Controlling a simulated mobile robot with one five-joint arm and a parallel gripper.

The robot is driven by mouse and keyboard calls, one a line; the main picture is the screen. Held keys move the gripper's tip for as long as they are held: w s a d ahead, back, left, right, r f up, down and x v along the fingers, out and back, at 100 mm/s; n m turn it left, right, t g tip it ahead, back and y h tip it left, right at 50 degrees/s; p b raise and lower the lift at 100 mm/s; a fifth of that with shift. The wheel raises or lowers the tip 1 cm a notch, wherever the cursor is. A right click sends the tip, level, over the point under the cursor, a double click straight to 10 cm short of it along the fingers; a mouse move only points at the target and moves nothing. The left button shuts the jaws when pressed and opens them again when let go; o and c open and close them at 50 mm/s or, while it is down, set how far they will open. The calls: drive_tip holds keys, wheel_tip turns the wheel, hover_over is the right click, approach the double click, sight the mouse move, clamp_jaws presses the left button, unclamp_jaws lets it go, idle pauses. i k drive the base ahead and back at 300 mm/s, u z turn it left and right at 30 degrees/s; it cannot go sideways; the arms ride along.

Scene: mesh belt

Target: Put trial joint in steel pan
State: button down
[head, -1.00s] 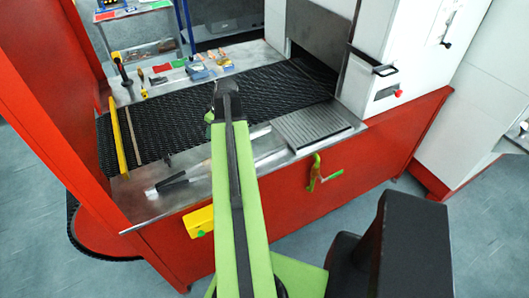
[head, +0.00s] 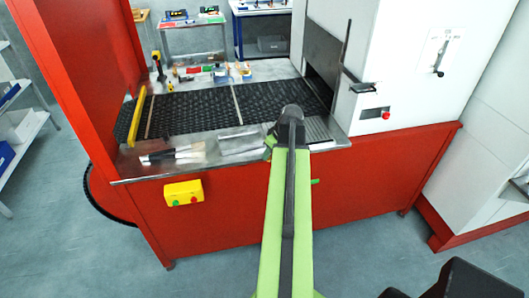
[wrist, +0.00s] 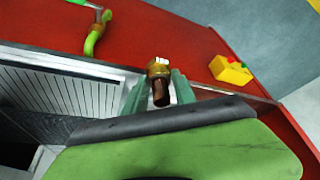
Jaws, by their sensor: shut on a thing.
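In the wrist view, my gripper (wrist: 156,90) is shut on a small brown and brass-coloured piece with a pale end, which I take as the trial joint (wrist: 158,70). In the head view, my gripper (head: 269,146) is mostly behind my own arm, over the front metal ledge near the grooved plate, and the joint is hidden there. A shallow shiny metal piece, probably the steel pan (head: 238,143), lies on the ledge just left of my gripper. I cannot tell how high the joint is above the ledge.
Brushes with black handles (head: 172,154) lie left on the ledge. The black mesh belt (head: 195,110) runs behind. A grooved plate (head: 325,130) is to the right. A yellow button box (head: 184,192) is on the red front. Small items (head: 205,74) line the back ledge.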

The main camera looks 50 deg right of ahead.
sight(242, 143)
drive_tip(key=i, duration=1.75)
drive_tip(key=z, duration=0.7)
